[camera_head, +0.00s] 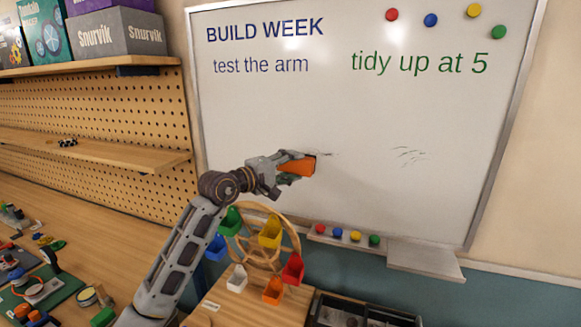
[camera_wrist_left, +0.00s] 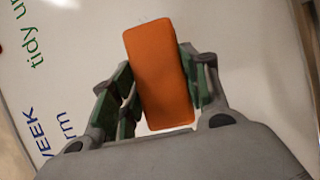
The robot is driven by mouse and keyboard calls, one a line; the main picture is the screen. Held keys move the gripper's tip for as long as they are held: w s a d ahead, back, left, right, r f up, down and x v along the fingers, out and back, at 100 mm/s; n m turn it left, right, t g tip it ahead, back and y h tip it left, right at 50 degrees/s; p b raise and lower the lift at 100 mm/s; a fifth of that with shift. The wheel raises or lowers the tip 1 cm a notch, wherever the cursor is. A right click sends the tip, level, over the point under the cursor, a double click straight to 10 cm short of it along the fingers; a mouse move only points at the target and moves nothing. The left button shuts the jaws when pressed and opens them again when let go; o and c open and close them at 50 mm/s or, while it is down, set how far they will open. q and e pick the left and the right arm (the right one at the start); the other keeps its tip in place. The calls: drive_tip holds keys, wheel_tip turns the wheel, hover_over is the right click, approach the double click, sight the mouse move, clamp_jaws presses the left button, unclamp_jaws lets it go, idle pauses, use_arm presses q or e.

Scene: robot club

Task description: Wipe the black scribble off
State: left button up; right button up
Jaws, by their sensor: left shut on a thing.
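My left gripper (camera_head: 283,172) is shut on an orange block-shaped eraser (camera_head: 299,166) in front of the whiteboard (camera_head: 350,120). In the left wrist view the eraser (camera_wrist_left: 160,75) sits between the two green-lined fingers of the gripper (camera_wrist_left: 157,95). In the head view it is at or very near the board; I cannot tell if it touches. Faint black scribble strokes (camera_head: 409,155) are on the board to the right of the eraser. A short dark mark (camera_head: 327,154) shows just beside the eraser's right end. My right gripper is not in view.
Blue lettering (camera_head: 265,32) and green lettering (camera_head: 419,63) fill the board's upper part, with round magnets (camera_head: 431,20) above. A tray ledge (camera_head: 425,259) and more magnets (camera_head: 355,236) line the bottom.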

use_arm(q)
drive_tip(key=shift+w+d+r+p, duration=0.15)
drive_tip(key=shift+w+d, duration=0.1)
drive_tip(key=shift+w, duration=0.4)
drive_tip(key=shift+w+d+f+p, duration=0.1)
drive_tip(key=shift+w+d+p, duration=0.1)
drive_tip(key=shift+w, duration=0.4)
drive_tip(key=shift+w+d, duration=0.25)
drive_tip(key=shift+w, duration=0.45)
drive_tip(key=shift+w+d, duration=0.2)
drive_tip(key=shift+w, duration=0.5)
drive_tip(key=shift+w+d, duration=0.3)
drive_tip(key=shift+w, duration=0.65)
drive_tip(key=shift+d, duration=0.15)
drive_tip(key=shift+s+d, duration=0.35)
drive_tip(key=shift+d, duration=0.5)
drive_tip(key=shift+s+d, duration=0.3)
drive_tip(key=shift+d, duration=0.5)
drive_tip(key=shift+d, duration=0.1)
drive_tip(key=shift+s+d+b, duration=0.15)
drive_tip(key=shift+s+d, duration=0.1)
drive_tip(key=shift+d, duration=0.6)
drive_tip(key=shift+s+d+b, duration=0.15)
drive_tip(key=shift+s+d, duration=0.1)
drive_tip(key=shift+d, duration=0.6)
